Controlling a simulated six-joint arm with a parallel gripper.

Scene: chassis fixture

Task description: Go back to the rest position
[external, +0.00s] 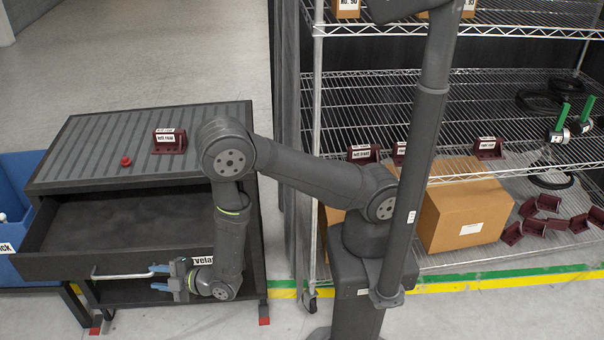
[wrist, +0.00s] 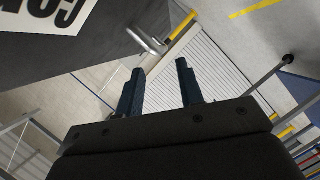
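My gripper (external: 160,278) is in front of the dark cabinet's open drawer (external: 66,267), low and beside the right end of the drawer's handle (external: 122,275). In the wrist view my gripper (wrist: 160,88) has its two blue fingers spread apart with nothing between them. The handle (wrist: 148,40) shows there just beyond the fingertips, and the gripper looks clear of it. My arm reaches left from its base and bends down at the elbow. The drawer is pulled out and looks empty.
A maroon bracket (external: 170,141) and a small red part (external: 126,161) lie on the cabinet top (external: 90,140). A blue bin (external: 18,185) stands at left. A wire shelf (external: 500,85) with a cardboard box (external: 465,205) and several maroon brackets stands at right. Floor in front of the cabinet is clear.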

